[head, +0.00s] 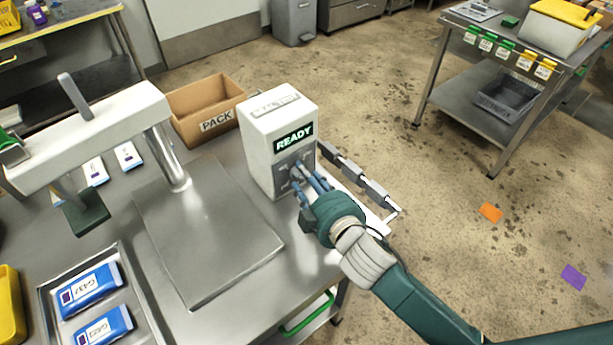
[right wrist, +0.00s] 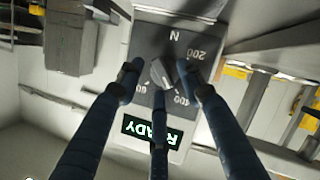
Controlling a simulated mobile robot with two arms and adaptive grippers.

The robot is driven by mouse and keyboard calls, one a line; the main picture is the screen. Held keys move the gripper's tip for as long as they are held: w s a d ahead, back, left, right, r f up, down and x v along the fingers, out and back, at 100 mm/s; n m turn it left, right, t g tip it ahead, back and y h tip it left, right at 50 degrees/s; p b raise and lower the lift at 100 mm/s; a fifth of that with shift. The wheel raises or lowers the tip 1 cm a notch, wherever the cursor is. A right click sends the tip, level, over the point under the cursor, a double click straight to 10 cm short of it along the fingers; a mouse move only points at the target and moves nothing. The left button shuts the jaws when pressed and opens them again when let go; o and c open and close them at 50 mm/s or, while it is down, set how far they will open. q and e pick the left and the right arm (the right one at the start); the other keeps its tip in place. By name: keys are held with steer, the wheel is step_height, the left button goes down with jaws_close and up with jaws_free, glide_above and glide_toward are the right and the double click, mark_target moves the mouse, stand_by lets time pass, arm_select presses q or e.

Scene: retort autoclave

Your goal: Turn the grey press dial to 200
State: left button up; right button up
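The grey press dial (right wrist: 162,74) sits on a dark panel (right wrist: 148,42) on the front of a white control box (head: 280,112). The panel carries the marks N, 200, 400 and 600, seen upside down in the right wrist view. The dial's exact setting is hard to tell. The box's display (head: 294,138) reads READY. My right gripper (right wrist: 159,78) has its three blue fingers spread around the dial, with gaps visible beside it; contact is unclear. In the head view the right gripper (head: 306,184) largely covers the panel. My left gripper is not in view.
A press with a white arm (head: 90,135) and a steel plate (head: 210,235) stands left of the box. A cardboard PACK box (head: 208,105) is behind. A tray (head: 48,305) with blue-and-white pouches lies front left. Open floor lies to the right.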

steer(key=shift+w, duration=0.1)
steer(key=shift+f, duration=0.15)
jaws_close()
steer(key=shift+f, duration=0.15)
steer(key=n+b, duration=0.1)
steer(key=n+t+h+b, duration=0.1)
steer(key=shift+a+f+n, duration=0.1)
steer(key=shift+f+n, duration=0.15)
steer(key=shift+n, duration=0.15)
steer(key=shift+s+n+t+b, duration=0.2)
steer(key=shift+n+t+b, duration=0.4)
steer(key=shift+n+b, duration=0.3)
steer(key=shift+n+h, duration=0.3)
steer(key=shift+n, duration=0.1)
steer(key=shift+r+b, duration=0.1)
steer(key=shift+b, duration=0.2)
